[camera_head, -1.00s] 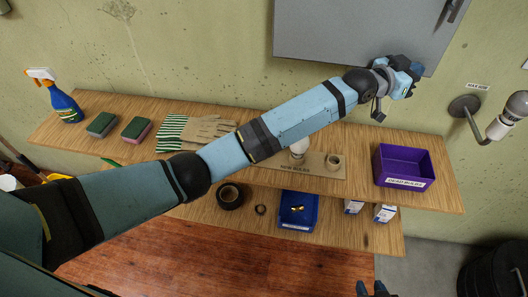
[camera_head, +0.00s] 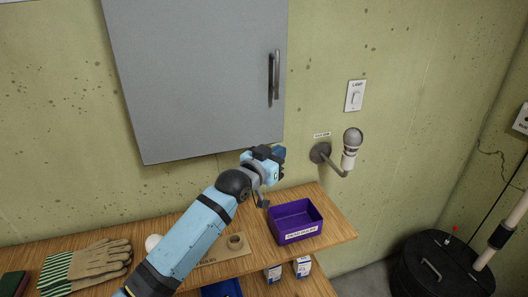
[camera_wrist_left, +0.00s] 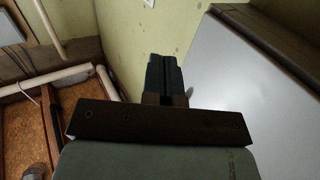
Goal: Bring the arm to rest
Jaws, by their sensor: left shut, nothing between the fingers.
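My left arm reaches up from the lower left in the head view. Its gripper (camera_head: 277,153) is at the far end, in front of the wall just below the grey cabinet's lower right corner and above the purple bin. In the left wrist view the shut fingers (camera_wrist_left: 164,75) lie together with nothing between them, and the cabinet's grey face fills the right side. My right gripper is not in the head view now.
The grey cabinet (camera_head: 200,75) hangs close to my left gripper. A wall lamp with a bulb (camera_head: 352,138) and a light switch (camera_head: 355,96) are to the right. The purple bin (camera_head: 297,222), gloves (camera_head: 90,264) and a bulb (camera_head: 153,243) sit on the wooden shelf.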

